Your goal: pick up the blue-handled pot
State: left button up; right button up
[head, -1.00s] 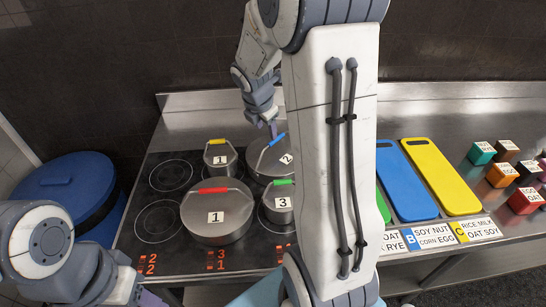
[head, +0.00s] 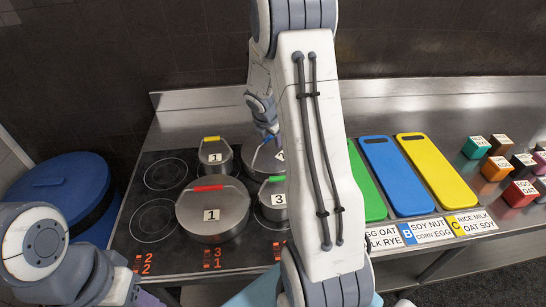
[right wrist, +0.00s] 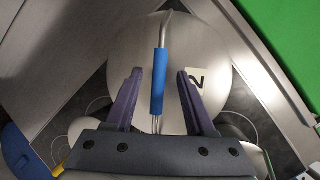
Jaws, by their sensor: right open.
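The blue-handled pot (head: 258,163) stands at the back right of the stove, partly hidden behind my right arm. Its lid (right wrist: 203,50) carries a label 2 and a blue handle (right wrist: 158,80) in the right wrist view. My right gripper (right wrist: 160,72) is open, with one finger on each side of the blue handle and gaps between. In the head view the right gripper (head: 270,134) is above the pot and partly hidden. My left arm shows at the lower left of the head view, but its gripper fingers are not in view.
A red-handled pot (head: 212,212), a yellow-handled pot (head: 214,158) and a green-handled pot (head: 270,205) stand close by. Green (head: 366,185), blue (head: 395,175) and yellow (head: 436,170) boards lie to the right, near several coloured cubes. A blue bin (head: 58,190) is at left.

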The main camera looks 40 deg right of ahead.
jog(key=shift+f, duration=0.2)
dwell(0.6)
grip_shut()
dwell(1.4)
